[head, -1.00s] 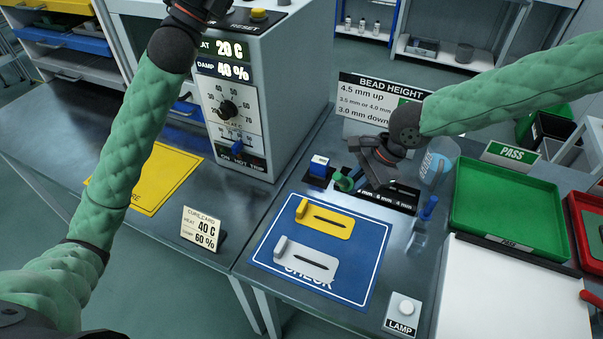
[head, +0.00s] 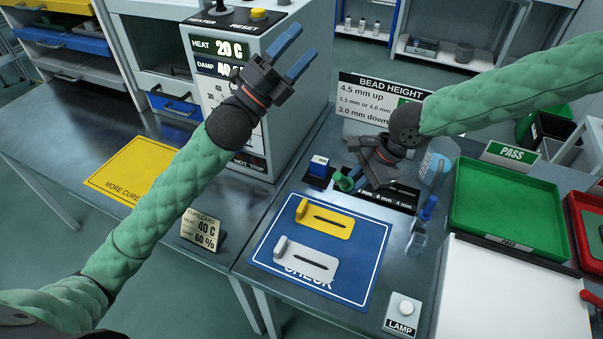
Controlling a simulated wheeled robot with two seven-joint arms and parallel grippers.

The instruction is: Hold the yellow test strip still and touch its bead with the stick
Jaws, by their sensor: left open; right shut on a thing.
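The yellow test strip (head: 325,217) lies flat on the blue CHECK mat (head: 368,240), with a dark bead line along its middle and a raised tab at its left end. A grey strip (head: 305,258) of like shape lies in front of it. My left gripper (head: 293,53) is open and empty, its blue fingers raised in front of the heater box, well behind and above the strips. My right gripper (head: 358,182) is low behind the mat, shut at a green-ended piece (head: 343,181), probably the stick; its own body hides most of that piece.
A black size block (head: 398,198) and a blue-topped block (head: 319,167) stand behind the mat. A clear holder with a blue piece (head: 427,208), the lamp button (head: 405,307) and a green PASS tray (head: 505,240) are to the right. A cure card (head: 200,230) stands left.

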